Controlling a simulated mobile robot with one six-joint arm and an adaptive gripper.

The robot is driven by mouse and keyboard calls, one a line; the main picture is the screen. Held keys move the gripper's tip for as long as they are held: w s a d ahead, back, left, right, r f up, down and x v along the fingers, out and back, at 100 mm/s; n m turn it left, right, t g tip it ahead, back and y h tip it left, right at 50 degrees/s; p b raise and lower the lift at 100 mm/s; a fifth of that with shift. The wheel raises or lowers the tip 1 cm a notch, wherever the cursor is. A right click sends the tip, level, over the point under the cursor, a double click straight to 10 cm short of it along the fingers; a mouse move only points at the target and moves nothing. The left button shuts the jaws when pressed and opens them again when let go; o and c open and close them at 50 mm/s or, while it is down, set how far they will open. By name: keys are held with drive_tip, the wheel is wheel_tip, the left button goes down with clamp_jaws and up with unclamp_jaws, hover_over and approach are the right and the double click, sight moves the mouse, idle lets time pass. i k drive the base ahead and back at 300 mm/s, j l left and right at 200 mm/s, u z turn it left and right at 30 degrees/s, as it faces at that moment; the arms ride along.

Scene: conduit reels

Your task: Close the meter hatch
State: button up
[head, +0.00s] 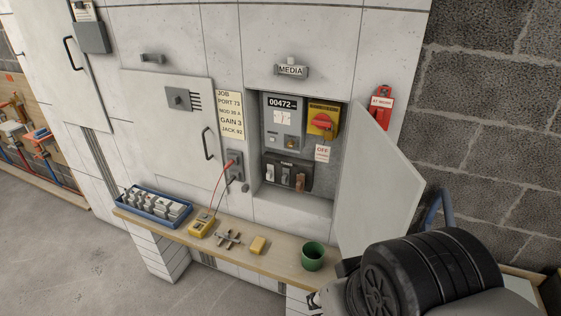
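The meter hatch door (378,180) is a pale grey panel. It stands wide open, swung out to the right of its recess and towards the camera. The recess (327,184) is uncovered and shows the grey meter (283,117) reading 00472, a yellow switch box with a red knob (323,121), a white OFF tag (322,153) and a dark fuse block (287,172). The door's lower end is partly hidden by dark shapes in the foreground. No handle is visible on the door face I see. I cannot make out my gripper.
A wooden shelf (278,265) runs below the recess. It holds a green cup (313,256) near the door's foot, a yellow block (258,245), a brass-coloured fitting (227,239), a yellow multimeter (201,227) and a blue tray (128,194). A closed panel (165,135) is on the left.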

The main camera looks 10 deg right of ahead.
sight(380, 191)
drive_tip(key=k+l+u, duration=0.1)
drive_tip(key=k+l, duration=0.15)
drive_tip(key=l, duration=0.2)
drive_tip(key=k+l+u, duration=0.1)
drive_tip(key=k+l, duration=0.15)
drive_tip(key=l, duration=0.2)
drive_tip(key=k+l+u, duration=0.1)
drive_tip(key=k+l, duration=0.15)
drive_tip(key=l, duration=0.2)
drive_tip(key=k+l+u, duration=0.1)
drive_tip(key=k+l, duration=0.15)
drive_tip(key=l, duration=0.15)
drive_tip(key=i+j+z, duration=0.15)
drive_tip(key=i, duration=0.25)
drive_tip(key=i+j+z, duration=0.2)
drive_tip(key=i+j, duration=0.15)
